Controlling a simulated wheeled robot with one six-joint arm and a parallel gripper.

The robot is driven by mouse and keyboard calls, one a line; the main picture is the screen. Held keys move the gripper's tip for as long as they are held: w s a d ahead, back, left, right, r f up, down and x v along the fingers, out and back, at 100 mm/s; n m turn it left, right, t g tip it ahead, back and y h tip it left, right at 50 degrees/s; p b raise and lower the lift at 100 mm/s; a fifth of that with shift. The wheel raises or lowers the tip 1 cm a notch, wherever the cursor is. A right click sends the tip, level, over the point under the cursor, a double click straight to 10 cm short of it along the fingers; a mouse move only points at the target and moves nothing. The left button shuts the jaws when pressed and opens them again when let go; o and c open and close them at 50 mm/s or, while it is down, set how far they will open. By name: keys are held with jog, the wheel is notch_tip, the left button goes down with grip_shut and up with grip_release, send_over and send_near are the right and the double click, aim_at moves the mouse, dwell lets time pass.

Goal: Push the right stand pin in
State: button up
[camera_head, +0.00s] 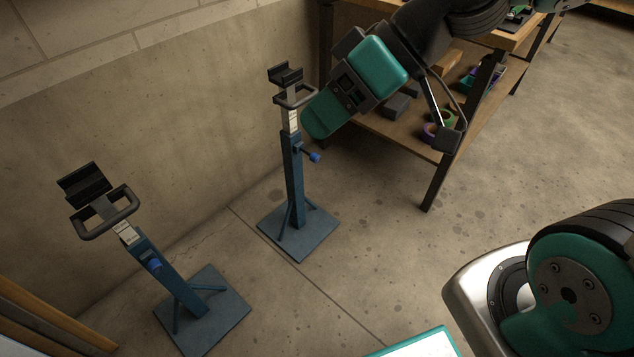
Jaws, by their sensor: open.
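The right stand (294,190) is a blue upright post on a square blue base plate, with a dark cradle (287,77) and a grey handle loop at its top. Its blue stand pin (314,157) sticks out from the right side of the post, below a white label. How deep the pin sits is too small to tell. My gripper (447,138) is at the upper right, apart from the pin and in front of the shelf. One dark finger shows clearly, and the other is hard to make out. It is open and nothing shows in it.
A second blue stand (170,273) with its own blue pin (153,264) stands at lower left. A wooden workbench (405,140) with shelf items stands behind my arm. The wall is behind the stands. Concrete floor right of the right stand is clear.

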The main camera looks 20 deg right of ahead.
jog(key=w+d+f+t+y+b, duration=0.1)
jog(key=w+f+b, duration=0.2)
jog(key=f+b, duration=0.35)
jog(key=w+d+f+t+y+b, duration=0.1)
jog(key=w+f+t+b, duration=0.15)
jog(key=f+b, duration=0.45)
jog(key=m+t+h+b, duration=0.2)
jog(key=m+t+b, duration=0.6)
jog(key=b, duration=2)
send_near(318, 159)
jog(key=w+a+p, duration=0.1)
jog(key=p, duration=0.3)
jog(key=w+n+t+p, duration=0.1)
jog(key=p, duration=0.4)
jog(key=w+a+f+n+t+p, duration=0.1)
jog(key=w+p, duration=0.1)
jog(key=p, duration=0.2)
jog(key=shift+a+f, duration=0.1)
jog(key=shift+a, duration=0.25)
jog(key=x, duration=0.1)
jog(key=p+x, duration=0.1)
jog(key=x, duration=0.2)
jog(key=shift+a+f+p, duration=0.1)
jog(key=shift+f+p, duration=0.2)
jog(key=shift+f, duration=0.05)
jog(key=shift+x, duration=0.75)
jog(key=shift+c, duration=0.5)
